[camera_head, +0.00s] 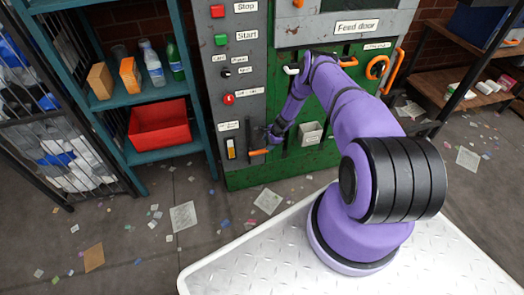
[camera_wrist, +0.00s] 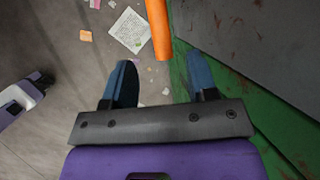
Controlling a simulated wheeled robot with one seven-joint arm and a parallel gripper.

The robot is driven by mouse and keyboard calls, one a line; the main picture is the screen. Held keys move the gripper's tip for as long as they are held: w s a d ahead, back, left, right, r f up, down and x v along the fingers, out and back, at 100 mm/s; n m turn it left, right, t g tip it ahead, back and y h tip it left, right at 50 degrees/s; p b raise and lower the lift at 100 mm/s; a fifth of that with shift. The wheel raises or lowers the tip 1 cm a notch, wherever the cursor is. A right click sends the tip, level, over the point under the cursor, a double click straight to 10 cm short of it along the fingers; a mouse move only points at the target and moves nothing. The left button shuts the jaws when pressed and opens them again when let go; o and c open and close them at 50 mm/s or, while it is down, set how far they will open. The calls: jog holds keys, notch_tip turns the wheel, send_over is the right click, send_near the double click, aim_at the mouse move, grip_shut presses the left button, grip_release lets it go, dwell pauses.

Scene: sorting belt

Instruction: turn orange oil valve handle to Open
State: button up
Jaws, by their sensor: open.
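An orange lever handle (camera_head: 258,152) sticks out sideways low on the grey control panel of the green machine. Its small label cannot be read, so I cannot confirm which valve it is. My gripper (camera_head: 270,134) is just above and right of this handle in the head view. In the wrist view, my gripper (camera_wrist: 160,68) is open, with two dark blue fingers apart. An orange bar (camera_wrist: 158,28) reaches in from the top, its end near the gap between the fingertips. Nothing is held between the fingers.
The panel has a red Stop button (camera_head: 217,11), a green Start button (camera_head: 221,40) and a small switch box (camera_head: 231,148). An orange ring valve (camera_head: 377,67) is at the right. A teal shelf with a red bin (camera_head: 160,128) stands left. Paper scraps litter the floor.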

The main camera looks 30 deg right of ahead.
aim_at(262, 150)
jog(key=x, duration=0.7)
jog(key=shift+w+f, duration=0.15)
jog(key=shift+f, duration=0.1)
